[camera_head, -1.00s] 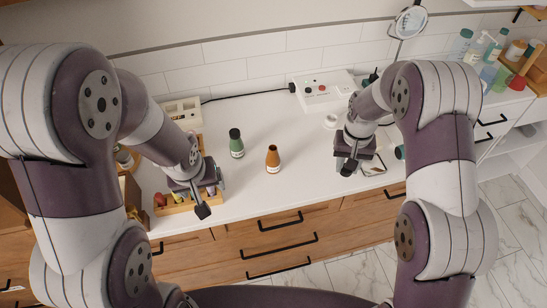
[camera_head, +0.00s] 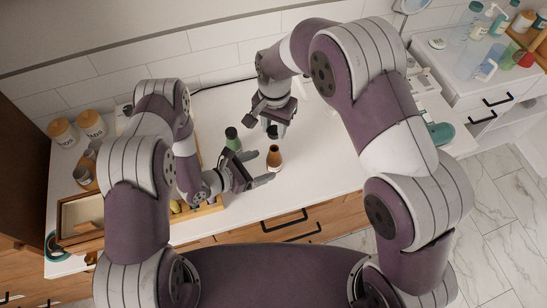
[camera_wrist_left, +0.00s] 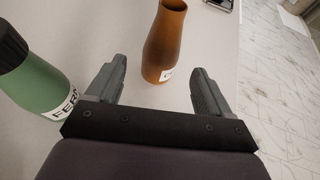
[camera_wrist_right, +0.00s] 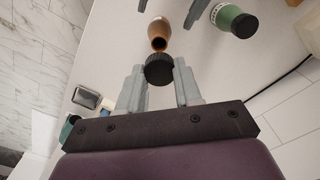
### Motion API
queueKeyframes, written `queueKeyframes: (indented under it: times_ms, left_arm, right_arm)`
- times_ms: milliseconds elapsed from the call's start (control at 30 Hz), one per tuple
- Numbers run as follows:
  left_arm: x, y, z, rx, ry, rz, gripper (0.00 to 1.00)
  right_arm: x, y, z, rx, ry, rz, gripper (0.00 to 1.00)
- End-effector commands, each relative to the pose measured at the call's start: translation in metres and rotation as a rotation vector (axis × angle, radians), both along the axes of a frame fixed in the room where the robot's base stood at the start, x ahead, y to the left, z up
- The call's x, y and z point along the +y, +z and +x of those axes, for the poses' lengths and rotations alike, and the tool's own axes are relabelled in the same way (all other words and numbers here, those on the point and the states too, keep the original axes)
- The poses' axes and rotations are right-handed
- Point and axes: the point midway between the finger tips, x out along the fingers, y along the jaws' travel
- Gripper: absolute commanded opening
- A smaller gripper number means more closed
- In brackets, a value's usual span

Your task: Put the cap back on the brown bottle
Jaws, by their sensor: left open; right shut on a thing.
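The brown bottle (camera_head: 275,158) stands upright and uncapped on the white counter. It also shows in the left wrist view (camera_wrist_left: 166,42), ahead of and partly between the fingers, and its open mouth shows in the right wrist view (camera_wrist_right: 159,35). My left gripper (camera_head: 262,170) is open, low beside the bottle, its fingers pointing at it. My right gripper (camera_head: 272,132) is shut on the black cap (camera_wrist_right: 159,69), held above and behind the bottle. The cap also shows in the head view (camera_head: 272,131). In the head view the cap is apart from the bottle's mouth.
A green bottle with a black cap (camera_head: 233,139) stands just left of the brown bottle, close to my left gripper. A wooden rack (camera_head: 207,210) lies at the counter's front left. The counter right of the brown bottle (camera_head: 320,160) is clear.

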Motion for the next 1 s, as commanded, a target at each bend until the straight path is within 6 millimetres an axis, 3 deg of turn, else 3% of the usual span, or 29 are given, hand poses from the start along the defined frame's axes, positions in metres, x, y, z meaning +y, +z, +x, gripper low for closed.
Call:
queueKeyframes:
  times_ms: [167, 600, 967, 1000]
  left_arm:
    - [-0.008, -0.004, 0.005, -0.001, -0.002, 0.003, 0.81]
    - [-0.054, -0.027, 0.037, -0.002, -0.002, 0.004, 0.81]
    - [-0.057, -0.029, 0.04, -0.002, 0.001, 0.004, 0.81]
    - [-0.057, -0.029, 0.04, -0.001, 0.0, 0.003, 0.68]
  right_arm:
    - [0.0, 0.0, 0.0, 0.0, 0.0, 0.0, 0.06]
    - [0.0, 0.0, 0.0, 0.0, 0.001, 0.0, 0.06]
    - [0.0, 0.0, 0.0, 0.0, 0.001, 0.0, 0.06]
    - [0.0, 0.0, 0.0, 0.0, 0.001, 0.0, 0.06]
